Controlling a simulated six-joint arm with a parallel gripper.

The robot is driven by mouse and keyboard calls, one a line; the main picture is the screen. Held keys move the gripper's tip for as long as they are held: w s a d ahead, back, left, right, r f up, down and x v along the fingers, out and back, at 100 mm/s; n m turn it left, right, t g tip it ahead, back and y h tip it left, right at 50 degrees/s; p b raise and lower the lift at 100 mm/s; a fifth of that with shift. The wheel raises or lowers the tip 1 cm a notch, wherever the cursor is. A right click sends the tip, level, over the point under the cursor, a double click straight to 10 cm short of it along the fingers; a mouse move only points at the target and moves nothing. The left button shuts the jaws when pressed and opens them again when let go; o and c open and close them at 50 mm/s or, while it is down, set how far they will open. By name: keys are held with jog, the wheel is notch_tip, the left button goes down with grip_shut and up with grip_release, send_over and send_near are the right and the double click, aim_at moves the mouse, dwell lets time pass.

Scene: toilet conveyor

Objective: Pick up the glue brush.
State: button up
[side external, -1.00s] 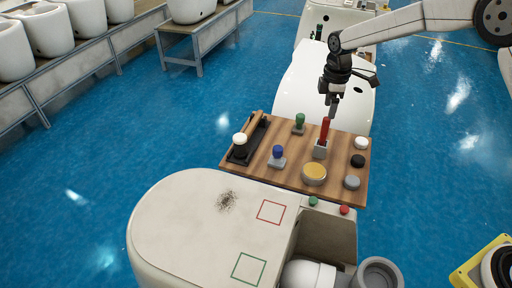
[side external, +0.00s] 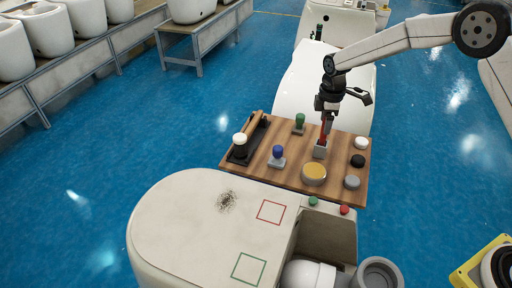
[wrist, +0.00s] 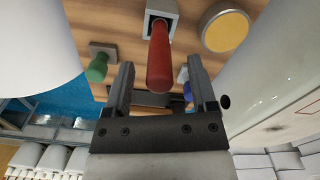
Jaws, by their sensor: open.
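The glue brush, seen as a red handle (side external: 323,132), stands upright in a small grey square holder (side external: 320,152) on the wooden board (side external: 340,180). Its bristle end is hidden in the holder. My gripper (side external: 328,122) is over the handle and partly hides it in the side view. In the wrist view my gripper (wrist: 160,68) is open, with one finger on each side of the red handle (wrist: 160,55). A gap shows between the handle and both fingers, so nothing is gripped.
Close to the holder are a green stamp (side external: 299,121), a blue stamp (side external: 277,153) and a yellow-topped tin (side external: 314,173). White (side external: 361,143), black (side external: 357,160) and grey (side external: 352,182) round pieces line the right edge. A white toilet body (side external: 180,215) lies in front.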

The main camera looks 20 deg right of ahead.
aim_at(323, 137)
jog(key=shift+f, duration=1.1)
grip_shut()
